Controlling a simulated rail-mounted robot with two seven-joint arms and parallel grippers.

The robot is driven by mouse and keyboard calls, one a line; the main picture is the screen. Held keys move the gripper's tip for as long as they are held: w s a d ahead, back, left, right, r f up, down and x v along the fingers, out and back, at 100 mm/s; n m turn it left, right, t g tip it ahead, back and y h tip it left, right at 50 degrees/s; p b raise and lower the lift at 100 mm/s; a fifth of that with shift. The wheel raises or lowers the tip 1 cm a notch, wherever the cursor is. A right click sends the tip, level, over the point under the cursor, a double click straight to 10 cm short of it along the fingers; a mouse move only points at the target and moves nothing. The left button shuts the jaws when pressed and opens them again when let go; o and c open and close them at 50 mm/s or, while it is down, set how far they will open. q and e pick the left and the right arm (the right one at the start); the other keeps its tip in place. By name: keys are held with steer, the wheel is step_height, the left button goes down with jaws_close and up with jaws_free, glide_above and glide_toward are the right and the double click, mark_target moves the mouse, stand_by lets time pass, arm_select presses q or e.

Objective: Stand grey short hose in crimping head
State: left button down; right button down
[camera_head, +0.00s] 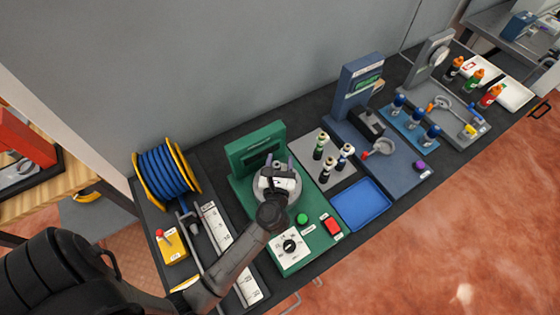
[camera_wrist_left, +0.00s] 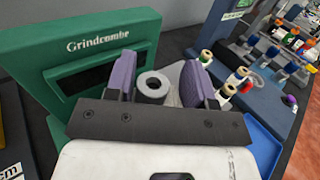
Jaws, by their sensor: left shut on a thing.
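The green crimping machine (camera_head: 256,146), lettered Grindcombe, stands on the bench; its panel also shows in the left wrist view (camera_wrist_left: 95,48). Its round grey crimping head (camera_head: 294,194) lies in front of the panel, mostly covered by my gripper and wrist. My left gripper (camera_head: 278,166) is over the head, its purple fingers shut on the grey short hose (camera_wrist_left: 153,88). The hose's round open end faces the wrist camera. Its lower end is hidden, so I cannot tell whether it is inside the head or above it. My right gripper is out of view.
A blue hose reel (camera_head: 166,172) and rulers (camera_head: 216,224) are left of the machine. Several fittings (camera_head: 327,168) stand on a grey plate to the right, beyond an empty blue tray (camera_head: 362,204). A green button (camera_head: 302,219), red switch (camera_head: 332,226) and dial (camera_head: 290,246) sit in front.

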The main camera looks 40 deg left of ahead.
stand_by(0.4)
arm_select(q)
steer(key=shift+f+b, duration=0.55)
steer(key=shift+f, duration=0.05)
steer(key=c, duration=0.8)
jaws_free()
